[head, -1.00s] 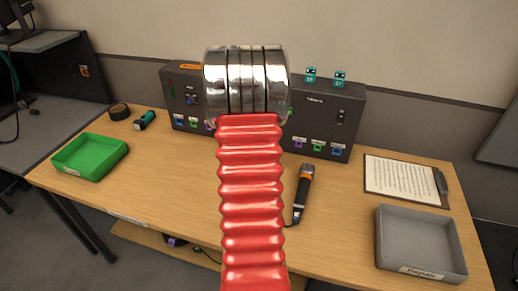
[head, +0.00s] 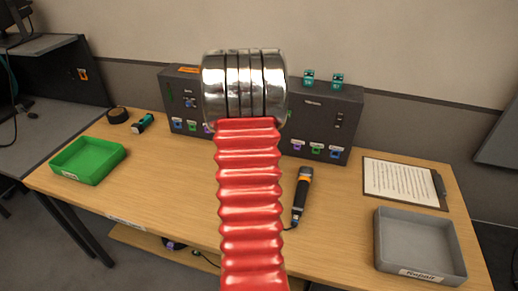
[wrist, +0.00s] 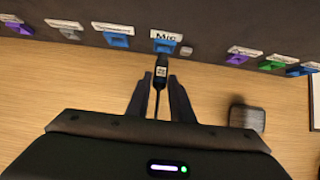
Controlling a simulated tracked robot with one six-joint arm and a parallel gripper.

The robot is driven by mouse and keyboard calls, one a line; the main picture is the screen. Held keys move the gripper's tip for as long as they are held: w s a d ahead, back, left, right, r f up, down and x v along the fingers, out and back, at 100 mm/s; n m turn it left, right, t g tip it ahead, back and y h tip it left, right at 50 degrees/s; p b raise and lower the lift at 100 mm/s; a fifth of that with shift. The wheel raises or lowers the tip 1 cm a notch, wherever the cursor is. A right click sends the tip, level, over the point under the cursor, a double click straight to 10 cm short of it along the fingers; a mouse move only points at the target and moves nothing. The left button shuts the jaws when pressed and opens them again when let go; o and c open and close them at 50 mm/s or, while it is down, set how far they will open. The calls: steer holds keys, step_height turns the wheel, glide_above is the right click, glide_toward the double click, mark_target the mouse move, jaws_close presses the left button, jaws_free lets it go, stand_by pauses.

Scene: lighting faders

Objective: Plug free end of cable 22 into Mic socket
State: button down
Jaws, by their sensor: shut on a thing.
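The Mic socket (wrist: 165,47) is a blue port under a white "Mic" label, low on the dark console front in the wrist view. A dark cable plug (wrist: 161,73) with a small pale-marked tag points up at it, its tip at the socket's lower edge. I cannot tell whether the tip is inside. My gripper (wrist: 158,84) is shut on the plug, with a finger on either side and the thin cable (wrist: 153,106) running back between them. In the head view my red arm hides the gripper, the plug and the Mic socket.
The console (head: 325,105) stands along the wall with several coloured labelled ports (wrist: 115,40). A microphone (head: 302,193) lies on the table to the right of my arm. A green tray (head: 88,160), a grey Repair tray (head: 418,270) and a clipboard (head: 403,182) lie farther out.

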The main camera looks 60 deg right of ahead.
steer(key=shift+w+d+r, duration=0.1)
steer(key=shift+w+d, duration=0.1)
steer(key=shift+d, duration=1)
stand_by(2.2)
steer(key=c, duration=1.5)
jaws_free()
steer(key=shift+a, duration=0.1)
steer(key=v, duration=1.3)
steer(key=shift+s+a+r, duration=0.1)
steer(key=shift+a+r, duration=0.1)
